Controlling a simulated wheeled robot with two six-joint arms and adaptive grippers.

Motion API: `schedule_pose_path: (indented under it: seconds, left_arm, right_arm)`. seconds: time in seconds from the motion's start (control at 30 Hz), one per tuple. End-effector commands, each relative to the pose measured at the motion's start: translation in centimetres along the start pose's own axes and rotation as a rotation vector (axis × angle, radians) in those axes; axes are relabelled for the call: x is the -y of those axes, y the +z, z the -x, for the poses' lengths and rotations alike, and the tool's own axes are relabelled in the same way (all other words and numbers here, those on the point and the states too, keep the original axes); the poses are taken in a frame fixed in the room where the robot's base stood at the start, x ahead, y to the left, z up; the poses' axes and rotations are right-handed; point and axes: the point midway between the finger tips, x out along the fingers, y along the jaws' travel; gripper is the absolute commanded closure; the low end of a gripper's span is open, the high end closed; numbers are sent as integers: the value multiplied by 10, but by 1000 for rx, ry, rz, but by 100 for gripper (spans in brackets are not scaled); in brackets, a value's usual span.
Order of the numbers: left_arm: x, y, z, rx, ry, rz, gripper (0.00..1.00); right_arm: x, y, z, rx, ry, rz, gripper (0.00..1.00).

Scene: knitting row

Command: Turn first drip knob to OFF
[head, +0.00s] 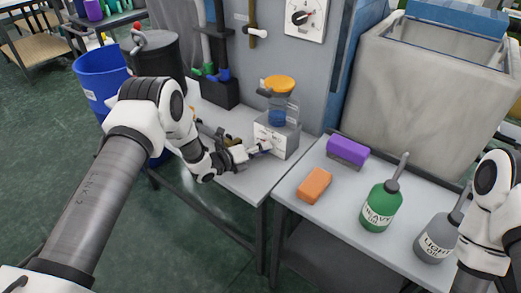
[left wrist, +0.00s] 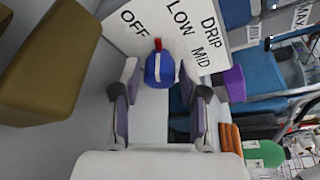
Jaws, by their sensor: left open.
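The drip unit (head: 284,141) is a pale box with a labelled front, under a jar with an orange lid, on the left bench. Its blue drip knob (left wrist: 160,69) has a red pointer (left wrist: 158,44), which points between the OFF and LOW labels on the white plate (left wrist: 178,33) in the left wrist view. My left gripper (head: 262,148) is at the box's front. In the left wrist view its open fingers (left wrist: 160,86) stand on either side of the knob, with gaps visible. In the head view the gripper mostly hides the knob. My right gripper is not in view.
On the right bench are an orange block (head: 314,185), a purple block (head: 348,151), a green HEAVY bottle (head: 381,207) and a grey LIGHT bottle (head: 436,239). A wall dial (head: 304,18) is above the drip unit. A blue bin (head: 100,78) stands left.

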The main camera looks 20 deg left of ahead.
Motion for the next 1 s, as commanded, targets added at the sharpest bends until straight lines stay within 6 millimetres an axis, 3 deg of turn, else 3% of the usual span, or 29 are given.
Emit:
schedule_pose_path:
  seconds: [0.03,0.13,0.17,0.37,0.67,1.0]
  left_arm:
    - [0,0,0,0,0,0,60]
    - [0,0,0,0,0,0,96]
    - [0,0,0,0,0,0,100]
    - [-2,-1,0,0,-8,24,100]
    - [-7,-3,-1,-12,-128,357,100]
    - [-3,-1,0,-16,-150,426,100]
  right_arm:
    - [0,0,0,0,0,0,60]
    - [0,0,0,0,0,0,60]
    - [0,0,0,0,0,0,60]
    - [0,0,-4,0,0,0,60]
    - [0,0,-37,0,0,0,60]
    - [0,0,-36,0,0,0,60]
